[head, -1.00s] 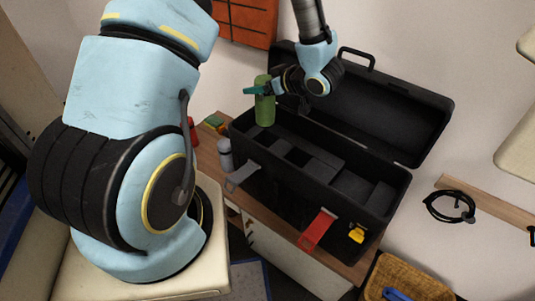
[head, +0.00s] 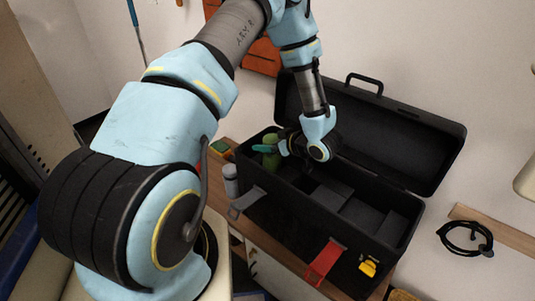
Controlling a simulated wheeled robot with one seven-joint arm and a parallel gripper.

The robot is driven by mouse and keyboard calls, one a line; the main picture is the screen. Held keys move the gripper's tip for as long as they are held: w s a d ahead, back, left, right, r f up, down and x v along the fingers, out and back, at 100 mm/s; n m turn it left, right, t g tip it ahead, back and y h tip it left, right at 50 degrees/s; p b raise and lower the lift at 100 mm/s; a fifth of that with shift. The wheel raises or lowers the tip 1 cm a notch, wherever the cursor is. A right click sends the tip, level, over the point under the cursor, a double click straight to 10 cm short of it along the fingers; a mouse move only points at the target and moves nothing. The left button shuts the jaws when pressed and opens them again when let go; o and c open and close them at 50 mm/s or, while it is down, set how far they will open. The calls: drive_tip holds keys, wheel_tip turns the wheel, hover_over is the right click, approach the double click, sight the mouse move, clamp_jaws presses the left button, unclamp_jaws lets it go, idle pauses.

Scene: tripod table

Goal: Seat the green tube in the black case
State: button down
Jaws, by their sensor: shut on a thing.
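The green tube (head: 271,161) is upright at the left end of the open black case (head: 285,222). Its lower part is down inside the case, behind the front wall, so I cannot tell whether its bottom touches anything. My gripper (head: 267,149) reaches in from the right, with its teal fingers shut around the upper part of the tube. The case's lid stands open at the back. Several dark compartments show inside, to the right of the tube.
A grey bottle (head: 231,181) stands outside the case's left end.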

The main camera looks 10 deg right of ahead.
drive_tip(key=shift+f, duration=1.95)
drive_tip(key=shift+f, duration=0.1)
